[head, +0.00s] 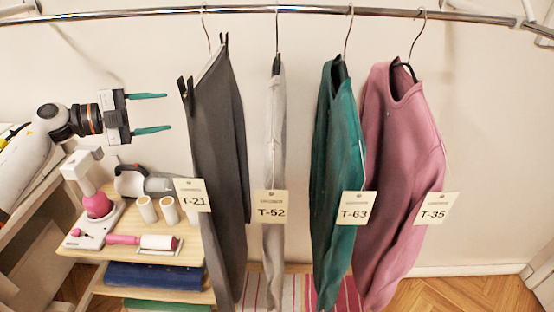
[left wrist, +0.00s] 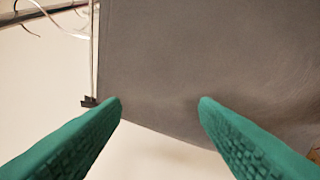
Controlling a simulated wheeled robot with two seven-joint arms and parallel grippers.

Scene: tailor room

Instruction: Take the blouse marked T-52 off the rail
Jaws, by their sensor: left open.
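The pale grey-white blouse (head: 275,150) with the tag T-52 (head: 271,206) hangs edge-on from the rail (head: 300,12) in the head view. It hangs between the dark grey garment tagged T-21 (head: 215,170) and the green garment tagged T-63 (head: 338,160). My left gripper (head: 168,112) is open and empty, left of the grey garment, its green fingers pointing right. In the left wrist view its fingertips (left wrist: 160,103) face the grey garment (left wrist: 210,60), with nothing between them. The T-52 blouse is not recognisable there. My right gripper is not in view.
A pink garment tagged T-35 (head: 400,170) hangs at the right end. A wooden shelf (head: 130,243) below my left gripper holds a pink and white machine (head: 98,205), thread spools (head: 158,210) and a lint roller. Clear wall lies right of the pink garment.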

